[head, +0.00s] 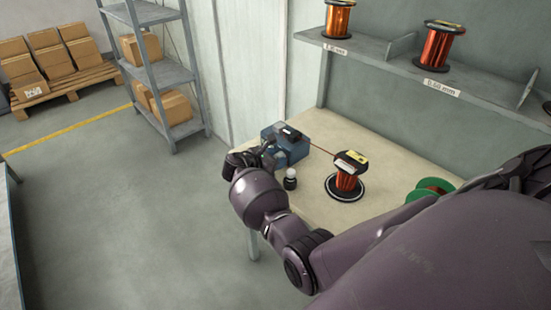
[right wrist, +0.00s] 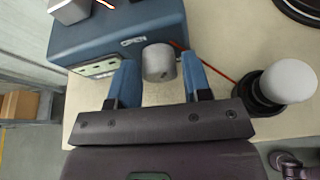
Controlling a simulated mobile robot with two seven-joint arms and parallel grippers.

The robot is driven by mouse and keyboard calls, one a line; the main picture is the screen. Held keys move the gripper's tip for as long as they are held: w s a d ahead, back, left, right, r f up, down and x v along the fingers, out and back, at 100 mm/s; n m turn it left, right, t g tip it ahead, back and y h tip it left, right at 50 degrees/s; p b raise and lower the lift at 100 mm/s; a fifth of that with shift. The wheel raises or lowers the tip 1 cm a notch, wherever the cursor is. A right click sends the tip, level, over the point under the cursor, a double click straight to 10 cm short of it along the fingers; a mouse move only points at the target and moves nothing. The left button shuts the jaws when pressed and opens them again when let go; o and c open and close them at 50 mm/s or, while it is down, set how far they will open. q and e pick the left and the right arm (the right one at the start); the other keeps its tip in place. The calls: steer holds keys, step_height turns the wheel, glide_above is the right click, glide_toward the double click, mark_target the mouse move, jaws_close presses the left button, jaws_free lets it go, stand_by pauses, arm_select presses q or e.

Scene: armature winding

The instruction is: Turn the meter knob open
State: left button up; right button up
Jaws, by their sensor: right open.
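The meter is a blue box (head: 292,150) at the far left end of the beige table; it also fills the upper left of the right wrist view (right wrist: 105,35). Its grey round knob (right wrist: 158,62) sticks out from the side facing my right gripper. My right gripper (right wrist: 158,72) is open, with one blue finger on each side of the knob. Gaps show between the fingers and the knob; I cannot tell exactly how deep the knob sits. In the head view my right gripper (head: 267,153) is small and dark beside the box. My left gripper is out of view.
A white-topped knob on a dark base (right wrist: 288,82) stands close to the right finger. A copper spool (head: 347,178) stands on a round base on the table (head: 317,203). A green-flanged spool (head: 430,190) is further right. A wall shelf (head: 385,60) holds more spools.

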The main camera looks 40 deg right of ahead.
steer(key=p+v, duration=0.1)
steer(key=v, duration=0.9)
steer(key=shift+a+r, duration=0.2)
steer(key=shift+a, duration=0.1)
steer(key=d+f+m+t+p, duration=0.1)
steer(key=d, duration=0.2)
steer(key=d+f+m+t+p, duration=0.1)
steer(key=d+f+m+p, duration=0.1)
steer(key=d, duration=0.2)
steer(key=d+f+m+t+p, duration=0.1)
steer(key=d+m+p, duration=0.1)
steer(key=d, duration=0.1)
steer(key=shift+w+d+f, duration=0.15)
steer(key=shift+w, duration=0.25)
stand_by(0.5)
